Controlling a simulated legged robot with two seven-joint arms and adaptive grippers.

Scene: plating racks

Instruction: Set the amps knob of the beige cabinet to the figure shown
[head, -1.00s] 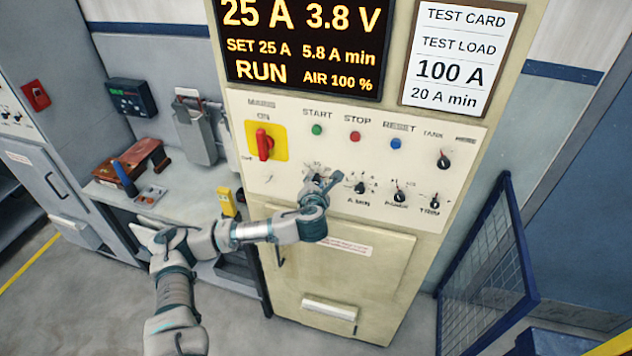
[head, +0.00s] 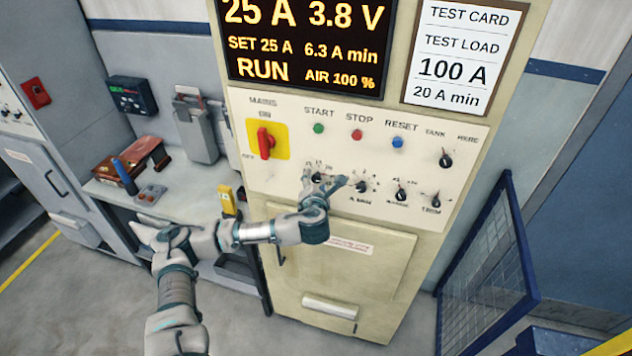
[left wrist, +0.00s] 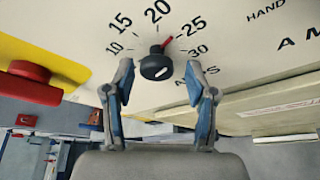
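The beige cabinet (head: 245,180) stands upright before me. Its amps knob (left wrist: 156,67) is black with a red pointer between 20 and 25, leaning towards 25, on a scale from 10 to 30. In the head view my gripper partly hides this knob. The display (head: 305,45) reads 25 A, 3.8 V, SET 25 A, 6.3 A min and RUN. The test card (head: 462,58) reads TEST LOAD 100 A and 20 A min. My left gripper (head: 326,186) is at the panel; in the left wrist view its open fingers (left wrist: 159,78) flank the knob with gaps. My right gripper is not in view.
The red mains switch (head: 264,142) is left of the knob. The A MIN knob (head: 361,187) sits close on the right, with more small knobs beyond. START, STOP and RESET buttons (head: 357,135) are above. A blue mesh guard (head: 490,265) stands at right.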

